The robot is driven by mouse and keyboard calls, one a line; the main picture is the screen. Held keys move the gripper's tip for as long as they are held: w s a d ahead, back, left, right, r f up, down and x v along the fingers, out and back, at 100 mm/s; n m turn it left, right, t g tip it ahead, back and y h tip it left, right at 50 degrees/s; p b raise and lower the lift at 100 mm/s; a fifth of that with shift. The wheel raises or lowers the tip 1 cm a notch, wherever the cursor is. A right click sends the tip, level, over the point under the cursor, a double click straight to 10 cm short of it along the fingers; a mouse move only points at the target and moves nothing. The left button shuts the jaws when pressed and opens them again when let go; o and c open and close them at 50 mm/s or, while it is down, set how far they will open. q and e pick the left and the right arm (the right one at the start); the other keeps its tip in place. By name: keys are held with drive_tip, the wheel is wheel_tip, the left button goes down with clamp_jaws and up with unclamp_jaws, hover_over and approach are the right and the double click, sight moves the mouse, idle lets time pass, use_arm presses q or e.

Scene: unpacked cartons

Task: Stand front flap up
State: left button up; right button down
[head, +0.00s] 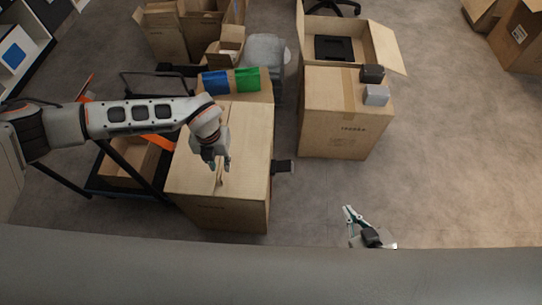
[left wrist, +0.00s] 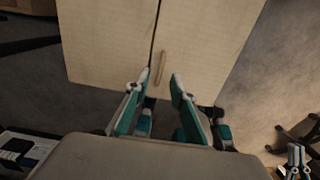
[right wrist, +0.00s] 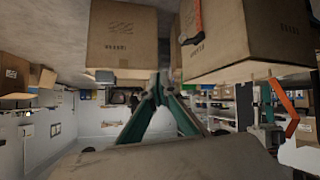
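A large brown carton (head: 240,195) stands before me, its top looking flat and closed. A dark seam runs between two top panels (left wrist: 110,45) in the left wrist view. A narrow tan strip or slot edge (left wrist: 161,66) lies beside the seam. I cannot tell which panel is the front flap, and none stands upright. My left gripper (head: 219,163) is over the carton top, pointing down; its fingers (left wrist: 160,78) are apart with nothing between them. My right gripper (head: 347,208) is low, right of the carton and apart from it; its fingertips (right wrist: 159,78) meet, empty.
Blue and green items (head: 230,81) lie behind the front carton. A dark cart (head: 110,188) is at left.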

sight(222, 172)
use_arm(q)
drive_tip(key=shift+s+f+b, duration=0.1)
drive_tip(key=shift+f+b, duration=1.05)
drive_tip(key=shift+f, duration=0.65)
drive_tip(key=shift+r, duration=0.25)
drive_tip(key=shift+f, duration=0.85)
clamp_jaws()
